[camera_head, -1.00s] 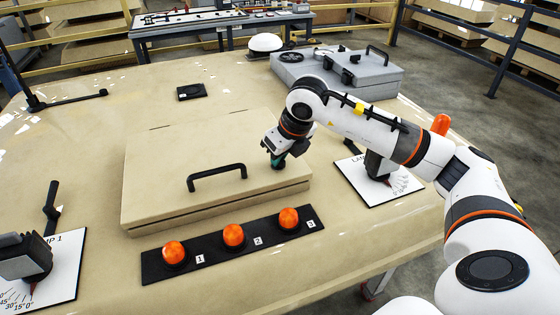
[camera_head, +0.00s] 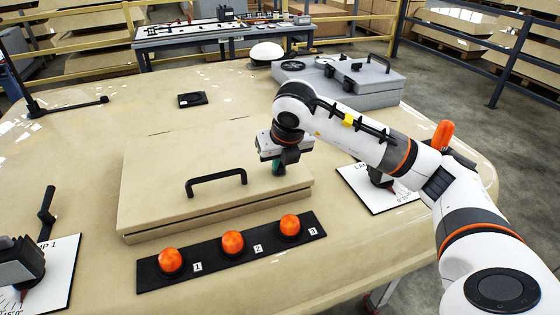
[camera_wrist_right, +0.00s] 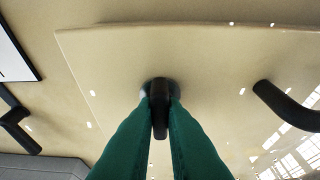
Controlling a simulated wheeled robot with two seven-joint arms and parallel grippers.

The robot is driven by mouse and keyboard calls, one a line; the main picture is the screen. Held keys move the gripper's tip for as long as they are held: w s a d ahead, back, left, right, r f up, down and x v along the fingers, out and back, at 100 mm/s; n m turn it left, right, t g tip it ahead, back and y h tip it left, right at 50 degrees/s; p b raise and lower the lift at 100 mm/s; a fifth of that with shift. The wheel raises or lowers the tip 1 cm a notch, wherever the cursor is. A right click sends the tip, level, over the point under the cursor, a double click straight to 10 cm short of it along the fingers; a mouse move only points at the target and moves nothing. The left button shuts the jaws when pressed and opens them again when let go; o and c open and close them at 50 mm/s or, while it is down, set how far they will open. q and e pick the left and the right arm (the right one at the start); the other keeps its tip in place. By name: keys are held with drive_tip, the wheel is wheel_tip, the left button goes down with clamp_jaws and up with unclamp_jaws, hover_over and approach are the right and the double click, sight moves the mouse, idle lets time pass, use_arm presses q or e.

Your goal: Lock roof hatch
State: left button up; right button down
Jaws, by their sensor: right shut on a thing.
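The roof hatch (camera_head: 165,185) is a beige lid with a black bar handle (camera_head: 216,180), and it lies on the beige cab roof (camera_head: 90,120). A thin gap shows along its front edge. My right gripper (camera_head: 278,168) is at the right part of the lid. In the right wrist view its green fingers (camera_wrist_right: 160,120) are shut on a small black latch handle (camera_wrist_right: 160,112) standing on the lid. The head view mostly hides this latch handle behind the gripper. The lid's handle also shows at the right of the wrist view (camera_wrist_right: 288,106). My left gripper is out of view.
A black strip (camera_head: 205,253) with orange lamps (camera_head: 233,242) numbered 1 to 3 lies in front of the hatch. Lamp units on white cards stand at left (camera_head: 62,270) and right (camera_head: 372,190). A grey box (camera_head: 365,85) stands behind at the right.

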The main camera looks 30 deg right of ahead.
drive_tip(key=shift+d, duration=0.1)
drive_tip(key=c, duration=1.5)
unclamp_jaws()
drive_tip(key=shift+r, duration=0.15)
drive_tip(key=v, duration=1.2)
